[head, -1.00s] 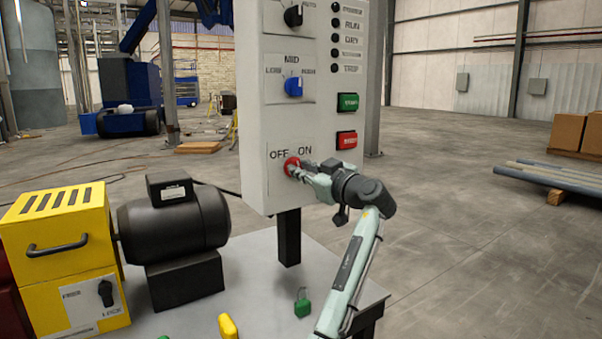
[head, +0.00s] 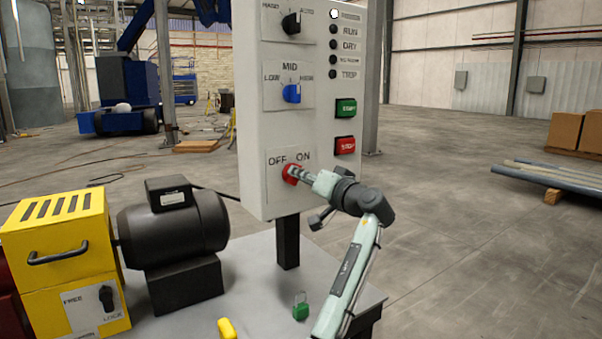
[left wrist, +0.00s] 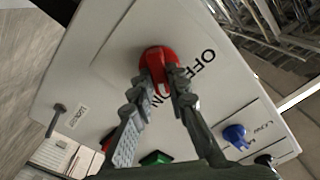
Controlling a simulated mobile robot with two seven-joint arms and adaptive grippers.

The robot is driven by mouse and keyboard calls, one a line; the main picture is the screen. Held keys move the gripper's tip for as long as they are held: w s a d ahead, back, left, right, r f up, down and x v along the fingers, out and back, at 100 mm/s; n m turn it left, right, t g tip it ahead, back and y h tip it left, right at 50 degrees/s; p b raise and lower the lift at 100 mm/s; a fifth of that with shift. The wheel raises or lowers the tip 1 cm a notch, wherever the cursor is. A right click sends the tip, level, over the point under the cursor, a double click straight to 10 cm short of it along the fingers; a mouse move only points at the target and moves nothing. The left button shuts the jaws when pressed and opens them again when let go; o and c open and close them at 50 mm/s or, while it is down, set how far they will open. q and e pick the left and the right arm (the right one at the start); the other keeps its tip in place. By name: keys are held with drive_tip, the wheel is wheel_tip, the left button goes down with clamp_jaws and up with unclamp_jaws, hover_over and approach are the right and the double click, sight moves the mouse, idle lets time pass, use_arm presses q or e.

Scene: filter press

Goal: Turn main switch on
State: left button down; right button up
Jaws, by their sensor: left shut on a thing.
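The red main switch (head: 289,172) is low on the white control panel (head: 255,110), under the OFF and ON labels. My left gripper (head: 297,173) is shut on its handle, with the wrist to the right of the switch. In the left wrist view the red switch (left wrist: 157,57) shows with its handle between the two fingers (left wrist: 161,84). The handle points toward the ON label, which the fingers partly cover. A white lamp (head: 333,14) at the top of the panel is lit. My right gripper is not in view.
A blue selector (head: 292,93), a black selector (head: 291,23) and green (head: 346,107) and red (head: 345,145) buttons are on the panel. A black motor (head: 180,230), yellow housing (head: 65,250) and green padlock (head: 300,311) are on the grey table.

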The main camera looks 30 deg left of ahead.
use_arm(q)
drive_tip(key=shift+f+m, duration=0.1)
drive_tip(key=shift+m, duration=0.9)
drive_tip(key=c, duration=1.5)
unclamp_jaws()
drive_tip(key=v, duration=1.2)
